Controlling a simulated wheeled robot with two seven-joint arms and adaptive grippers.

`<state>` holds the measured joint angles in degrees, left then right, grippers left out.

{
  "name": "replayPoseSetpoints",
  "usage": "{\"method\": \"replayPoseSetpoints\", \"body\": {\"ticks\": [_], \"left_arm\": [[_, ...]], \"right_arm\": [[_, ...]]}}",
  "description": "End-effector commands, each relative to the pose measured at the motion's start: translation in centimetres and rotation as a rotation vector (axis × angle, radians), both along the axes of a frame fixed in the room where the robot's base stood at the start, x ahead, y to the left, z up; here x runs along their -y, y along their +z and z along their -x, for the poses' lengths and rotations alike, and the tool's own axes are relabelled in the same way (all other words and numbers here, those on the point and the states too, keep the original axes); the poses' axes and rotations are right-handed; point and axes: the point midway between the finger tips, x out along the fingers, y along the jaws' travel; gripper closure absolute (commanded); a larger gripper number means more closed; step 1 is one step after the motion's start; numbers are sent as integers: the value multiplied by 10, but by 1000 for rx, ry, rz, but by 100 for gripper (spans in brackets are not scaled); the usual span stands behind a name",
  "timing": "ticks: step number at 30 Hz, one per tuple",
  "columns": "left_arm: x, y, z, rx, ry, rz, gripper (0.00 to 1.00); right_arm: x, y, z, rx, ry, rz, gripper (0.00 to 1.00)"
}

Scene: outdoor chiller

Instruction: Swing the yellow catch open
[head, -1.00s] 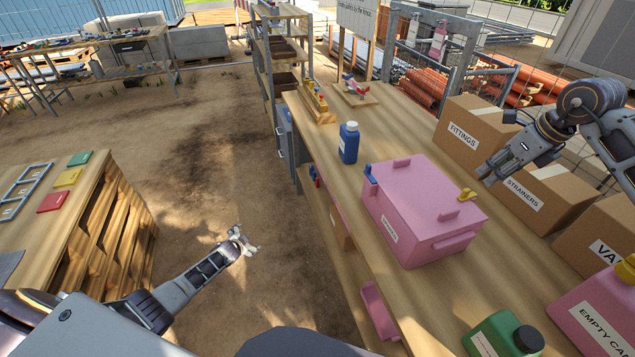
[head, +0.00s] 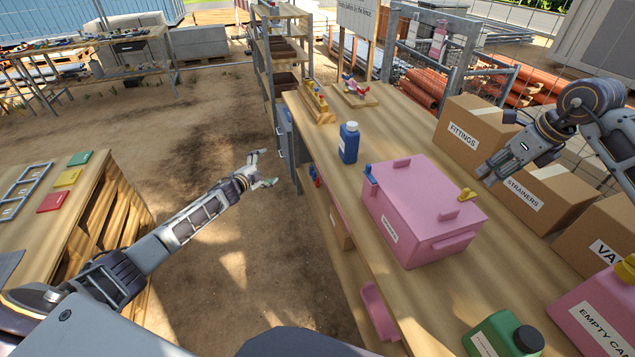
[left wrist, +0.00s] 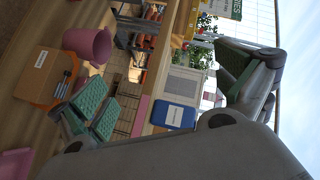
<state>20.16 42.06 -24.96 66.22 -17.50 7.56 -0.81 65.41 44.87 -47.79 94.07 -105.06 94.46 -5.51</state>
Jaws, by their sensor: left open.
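The yellow catch (head: 467,194) sits on the right end of the lid edge of a pink chest (head: 402,225) on the long workbench. A blue catch (head: 369,172) is at the chest's left end. The lid looks shut. My left gripper (head: 266,169) is open and empty over the ground, left of the bench and apart from the chest. Its green-padded fingers stand wide apart in the left wrist view. My right gripper (head: 484,176) hangs by the cardboard boxes, behind and right of the yellow catch in the picture. Whether its fingers are open is unclear.
A blue bottle (head: 348,143) stands left of the chest. Cardboard boxes (head: 474,135) line the bench's far side. A green canister (head: 505,335) and a pink can (head: 598,310) stand nearer. The left wrist view shows a pink mug (left wrist: 88,45) and a small cardboard box (left wrist: 42,72).

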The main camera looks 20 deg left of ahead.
Motion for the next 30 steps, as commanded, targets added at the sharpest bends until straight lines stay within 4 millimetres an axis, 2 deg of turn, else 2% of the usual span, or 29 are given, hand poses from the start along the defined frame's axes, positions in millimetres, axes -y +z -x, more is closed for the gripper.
{"method": "replayPoseSetpoints", "body": {"ticks": [1, 6, 11, 18, 24, 30], "left_arm": [[12, 14, -1, 28, -48, -21, 0], [63, 49, 5, 111, -228, -86, 0], [113, 73, 19, 183, -396, -133, 0], [184, 98, 51, 283, -640, -179, 0], [226, 113, 82, 354, -820, -214, 0], [248, 115, 111, 401, -973, -242, 0]], "right_arm": [[0, 0, 0, 0, 0, 0, 64], [0, 0, 0, 0, 0, 0, 64], [0, 0, 0, 0, 0, 0, 64], [0, 0, 0, 0, 0, 0, 64], [0, 0, 0, 0, 0, 0, 64], [0, 0, 0, 0, 0, 0, 64]]}}
